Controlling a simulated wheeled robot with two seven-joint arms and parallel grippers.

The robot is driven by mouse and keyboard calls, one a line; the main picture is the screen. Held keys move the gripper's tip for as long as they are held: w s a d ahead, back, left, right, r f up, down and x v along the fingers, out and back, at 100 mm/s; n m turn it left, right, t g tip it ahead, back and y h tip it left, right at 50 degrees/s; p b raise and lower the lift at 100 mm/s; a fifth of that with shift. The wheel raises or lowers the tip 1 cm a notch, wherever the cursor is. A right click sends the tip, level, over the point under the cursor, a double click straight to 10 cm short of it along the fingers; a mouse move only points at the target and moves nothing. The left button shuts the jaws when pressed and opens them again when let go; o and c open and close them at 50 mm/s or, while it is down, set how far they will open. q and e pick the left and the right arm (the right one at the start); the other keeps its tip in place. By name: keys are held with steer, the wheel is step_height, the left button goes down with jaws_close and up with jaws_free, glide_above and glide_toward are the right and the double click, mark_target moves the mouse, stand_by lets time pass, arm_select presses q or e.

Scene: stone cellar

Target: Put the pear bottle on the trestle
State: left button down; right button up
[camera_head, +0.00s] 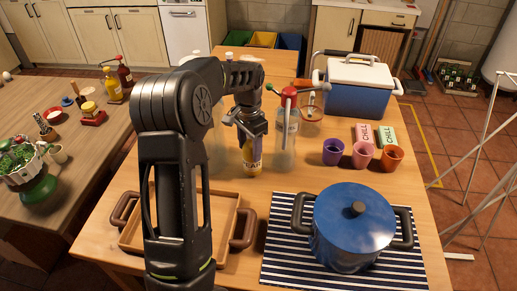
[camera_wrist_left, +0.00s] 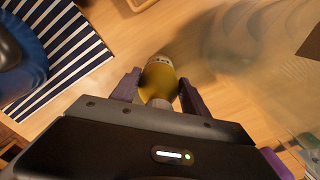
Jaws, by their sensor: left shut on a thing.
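My left gripper (camera_head: 250,126) is shut on a bottle with yellow contents and a label (camera_head: 251,158), taken to be the pear bottle. It looks upright over the middle of the wooden table (camera_head: 190,170). I cannot tell whether its base touches the table. In the left wrist view the bottle (camera_wrist_left: 160,76) sits between the two fingers of the gripper (camera_wrist_left: 160,90). I cannot tell for certain which surface is the trestle. My right gripper is not in view.
A clear siphon bottle with red top (camera_head: 286,145) stands just right of the held bottle. A blue pot (camera_head: 353,225) sits on a striped mat (camera_head: 285,250). A brown tray (camera_head: 225,215) is partly behind my arm. Cups, a cooler (camera_head: 357,95) and a darker side table (camera_head: 75,180) also show.

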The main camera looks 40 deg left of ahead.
arm_select(q)
steer(key=shift+w+d+r+p, duration=0.1)
steer(key=shift+w+d+p, duration=0.15)
steer(key=shift+w+d, duration=0.3)
steer(key=shift+w+d+r+p, duration=0.1)
steer(key=shift+w+d+p, duration=0.2)
steer(key=shift+d, duration=0.4)
steer(key=shift+a+f, duration=0.15)
steer(key=shift+f, duration=0.55)
steer(key=shift+f, duration=0.1)
steer(key=shift+f, duration=0.15)
steer(key=c, duration=0.6)
jaws_free()
steer(key=shift+o, duration=0.2)
step_height(320, 180, up, 12)
steer(key=shift+s+r+b, duration=0.1)
steer(key=shift+r+b, duration=0.15)
steer(key=shift+b, duration=0.3)
